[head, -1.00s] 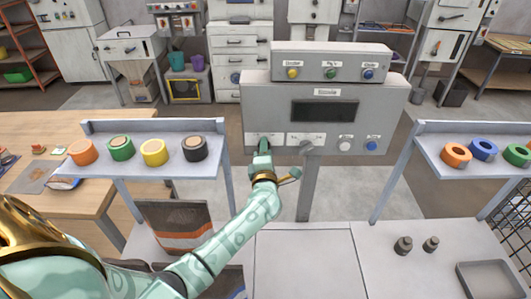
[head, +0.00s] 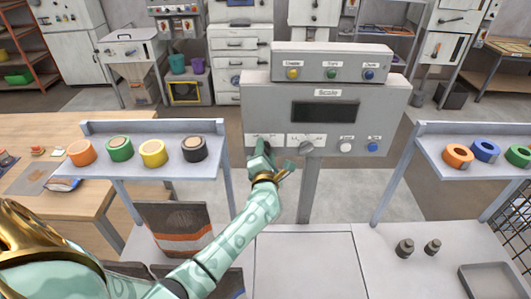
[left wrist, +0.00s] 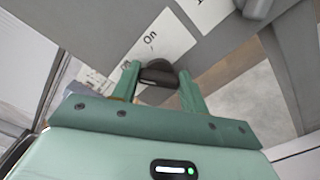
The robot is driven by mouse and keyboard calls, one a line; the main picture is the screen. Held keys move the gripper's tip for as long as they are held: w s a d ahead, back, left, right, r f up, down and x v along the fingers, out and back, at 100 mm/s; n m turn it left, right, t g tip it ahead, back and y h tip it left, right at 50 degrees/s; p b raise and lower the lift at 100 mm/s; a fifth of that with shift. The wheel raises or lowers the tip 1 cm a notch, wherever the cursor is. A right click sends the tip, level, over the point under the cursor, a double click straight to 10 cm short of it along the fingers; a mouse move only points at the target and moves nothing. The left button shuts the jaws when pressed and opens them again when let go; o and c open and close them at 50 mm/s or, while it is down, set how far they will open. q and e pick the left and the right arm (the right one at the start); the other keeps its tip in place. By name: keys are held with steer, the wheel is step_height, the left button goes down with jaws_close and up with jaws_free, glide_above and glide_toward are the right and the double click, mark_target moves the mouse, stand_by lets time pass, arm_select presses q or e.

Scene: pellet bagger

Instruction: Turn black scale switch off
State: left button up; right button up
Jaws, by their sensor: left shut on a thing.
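The grey scale panel (head: 380,105) stands upright ahead, with a dark display and a lower row of controls. My left gripper (head: 262,148) is at the lower left of this panel. In the left wrist view the black scale switch (left wrist: 158,76) sits between the two green fingers of my left gripper (left wrist: 160,75), which is shut on it. A white label (left wrist: 155,45) reading "On" lies beside the switch. In the head view the gripper hides the switch. My right gripper is in neither view.
A grey knob (head: 306,148), a white button (head: 346,145) and a blue button (head: 372,147) sit right of my gripper on the panel. A shelf (head: 205,126) with several tape rolls stands to the left. Small weights (head: 404,247) stand lower right.

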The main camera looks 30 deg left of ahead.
arm_select(q)
steer(key=shift+f, duration=0.15)
steer(key=o, duration=1)
steer(key=shift+s+d, duration=0.1)
steer(key=b+v, duration=0.1)
steer(key=v, duration=1.5)
steer(key=shift+d, duration=0.1)
